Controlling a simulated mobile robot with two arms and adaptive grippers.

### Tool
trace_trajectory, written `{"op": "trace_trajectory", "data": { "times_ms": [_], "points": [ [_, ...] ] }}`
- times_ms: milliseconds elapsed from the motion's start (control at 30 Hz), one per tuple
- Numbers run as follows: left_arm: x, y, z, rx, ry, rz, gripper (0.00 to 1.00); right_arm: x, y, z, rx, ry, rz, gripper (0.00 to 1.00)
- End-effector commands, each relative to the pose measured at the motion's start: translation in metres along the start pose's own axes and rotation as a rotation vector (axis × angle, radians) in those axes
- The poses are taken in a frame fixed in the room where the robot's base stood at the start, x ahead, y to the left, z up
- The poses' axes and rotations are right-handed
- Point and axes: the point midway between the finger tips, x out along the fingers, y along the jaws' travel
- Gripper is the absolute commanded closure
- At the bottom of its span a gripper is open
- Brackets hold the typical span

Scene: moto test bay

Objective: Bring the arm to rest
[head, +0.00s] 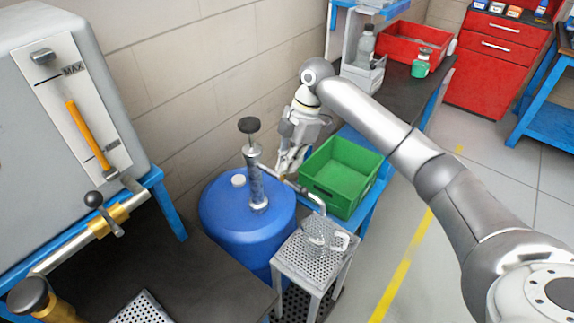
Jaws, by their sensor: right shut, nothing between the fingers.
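My right arm comes in from the lower right and reaches to the middle of the head view. Its gripper (288,168) points down, shut and empty, between the hand pump (256,180) and the green crate (341,170). In the picture its fingertips are close to the pump's spout; I cannot tell whether they touch it. The pump stands upright on the blue drum (225,216), with a dark knob on top. My left gripper is not in view.
A perforated metal stand (300,262) with a clear vessel (328,238) on it is in front of the drum. A grey tank (30,140) with an orange level gauge is at left. A red crate (385,55) is on the back bench. Floor at right is clear.

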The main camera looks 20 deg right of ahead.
Motion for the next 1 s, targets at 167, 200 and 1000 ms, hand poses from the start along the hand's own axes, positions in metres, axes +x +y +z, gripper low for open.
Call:
{"op": "trace_trajectory", "data": {
  "times_ms": [167,200,1000],
  "points": [
    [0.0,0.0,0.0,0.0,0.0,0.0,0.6,0.0,0.0,0.0,0.0,0.0,0.0,1.0],
    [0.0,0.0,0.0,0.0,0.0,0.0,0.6,0.001,0.0,0.0,0.0,0.0,-0.001,1.0],
    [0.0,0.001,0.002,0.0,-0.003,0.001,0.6,0.194,-0.156,-0.071,0.659,0.03,0.193,1.0]
  ]
}}
